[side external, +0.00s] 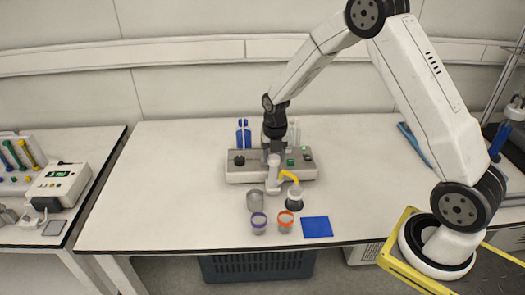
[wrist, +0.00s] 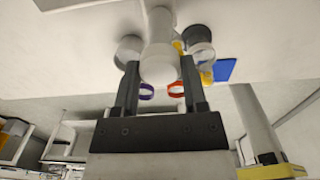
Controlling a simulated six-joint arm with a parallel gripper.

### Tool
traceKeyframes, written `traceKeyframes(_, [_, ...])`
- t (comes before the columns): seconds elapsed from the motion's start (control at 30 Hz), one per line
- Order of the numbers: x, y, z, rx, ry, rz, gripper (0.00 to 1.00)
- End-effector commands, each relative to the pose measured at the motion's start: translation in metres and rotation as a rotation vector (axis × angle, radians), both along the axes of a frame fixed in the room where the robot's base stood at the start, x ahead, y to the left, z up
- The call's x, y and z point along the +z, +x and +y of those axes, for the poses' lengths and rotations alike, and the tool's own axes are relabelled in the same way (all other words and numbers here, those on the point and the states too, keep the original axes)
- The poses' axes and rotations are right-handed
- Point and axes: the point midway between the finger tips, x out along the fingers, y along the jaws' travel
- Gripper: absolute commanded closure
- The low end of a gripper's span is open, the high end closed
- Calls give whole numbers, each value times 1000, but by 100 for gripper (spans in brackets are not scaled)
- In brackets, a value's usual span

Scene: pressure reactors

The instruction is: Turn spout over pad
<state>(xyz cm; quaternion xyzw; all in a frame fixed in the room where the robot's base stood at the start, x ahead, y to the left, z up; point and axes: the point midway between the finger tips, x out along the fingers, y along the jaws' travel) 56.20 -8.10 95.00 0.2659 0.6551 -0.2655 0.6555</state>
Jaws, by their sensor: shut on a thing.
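The yellow spout (side external: 290,175) curves out to the right from a white post (side external: 273,180), with its end above a dark-based cup (side external: 294,198). The blue pad (side external: 316,227) lies flat on the table, in front and to the right of the spout, and shows in the wrist view (wrist: 225,69). My gripper (side external: 272,158) reaches down from above and is shut on the white post. In the wrist view its two fingers (wrist: 159,75) stand either side of the post's rounded white end (wrist: 158,62), which partly hides the yellow spout (wrist: 178,46).
A grey cup (side external: 255,201), a purple-rimmed cup (side external: 258,223) and an orange-rimmed cup (side external: 285,221) stand close around the post. A control box (side external: 240,172) with knob and buttons is behind. The table's left side is clear.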

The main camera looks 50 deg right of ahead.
Motion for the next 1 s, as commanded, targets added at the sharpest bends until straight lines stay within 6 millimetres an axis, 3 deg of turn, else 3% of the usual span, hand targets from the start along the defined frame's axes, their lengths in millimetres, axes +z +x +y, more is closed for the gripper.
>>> traceKeyframes(0.07, [-1, 0, 1, 5, -1, 2, 100])
traceKeyframes(0.1, [-1, -1, 1, 5, -1, 2, 42])
traceKeyframes(0.2, [-1, 0, 1, 4, -1, 2, 10])
traceKeyframes(0.67, [4, 0, 0, 1, 0, 0, 9])
traceKeyframes(1.0, [38, 0, 0, 1, -1, -2, 9])
